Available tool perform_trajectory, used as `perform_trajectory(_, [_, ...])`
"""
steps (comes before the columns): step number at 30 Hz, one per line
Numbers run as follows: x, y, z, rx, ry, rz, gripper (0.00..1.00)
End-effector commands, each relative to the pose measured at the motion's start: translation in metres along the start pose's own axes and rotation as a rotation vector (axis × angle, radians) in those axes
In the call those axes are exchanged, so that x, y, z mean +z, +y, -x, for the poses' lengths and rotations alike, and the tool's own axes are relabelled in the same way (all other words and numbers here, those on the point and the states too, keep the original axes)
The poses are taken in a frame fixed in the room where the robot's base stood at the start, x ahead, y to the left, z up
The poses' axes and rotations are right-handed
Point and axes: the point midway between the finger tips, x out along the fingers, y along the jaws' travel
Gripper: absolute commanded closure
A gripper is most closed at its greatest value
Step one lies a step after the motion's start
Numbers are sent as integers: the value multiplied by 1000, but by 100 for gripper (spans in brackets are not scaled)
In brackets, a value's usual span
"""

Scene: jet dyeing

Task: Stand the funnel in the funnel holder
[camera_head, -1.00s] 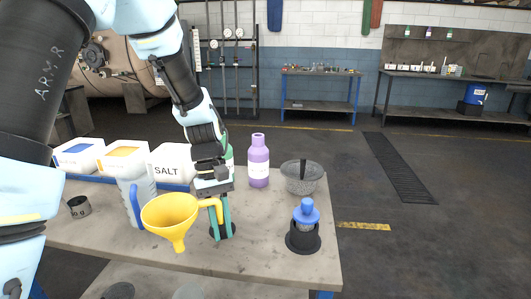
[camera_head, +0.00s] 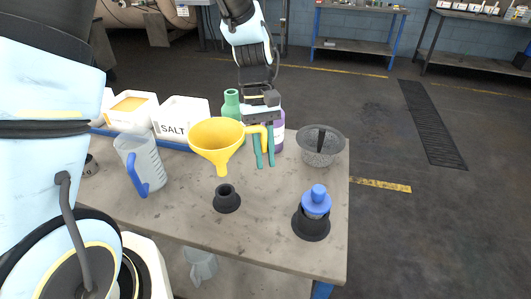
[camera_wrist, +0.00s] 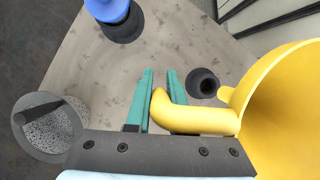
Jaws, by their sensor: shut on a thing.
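The yellow funnel (camera_head: 216,143) hangs upright in the air, spout down, with its handle to the right. My gripper (camera_head: 264,163) is shut on that handle; its teal fingers also show in the wrist view (camera_wrist: 162,85) with the yellow handle between them. A small black ring-shaped stand (camera_head: 227,200), which looks like the funnel holder, sits empty on the table. In the head view the spout tip is just above the holder's opening, apart from it.
A blue-capped item (camera_head: 317,200) stands in a black base (camera_head: 311,226) at right. Behind are a grey speckled mortar (camera_head: 320,147), a purple bottle (camera_head: 278,130) and a green bottle (camera_head: 231,104). A clear jug (camera_head: 140,163) and a SALT box (camera_head: 181,121) are left.

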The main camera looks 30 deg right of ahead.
Motion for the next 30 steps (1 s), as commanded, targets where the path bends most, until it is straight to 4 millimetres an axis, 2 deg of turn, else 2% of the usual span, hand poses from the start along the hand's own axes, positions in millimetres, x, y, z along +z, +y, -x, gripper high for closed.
perform_trajectory(2, [1, 0, 2, 0, -1, 0, 100])
perform_trajectory(8, [-6, 0, -15, -1, -1, 0, 100])
perform_trajectory(24, [-28, 0, -69, -1, -1, 1, 100])
perform_trajectory(30, [-32, 0, -77, 0, -1, 0, 100])
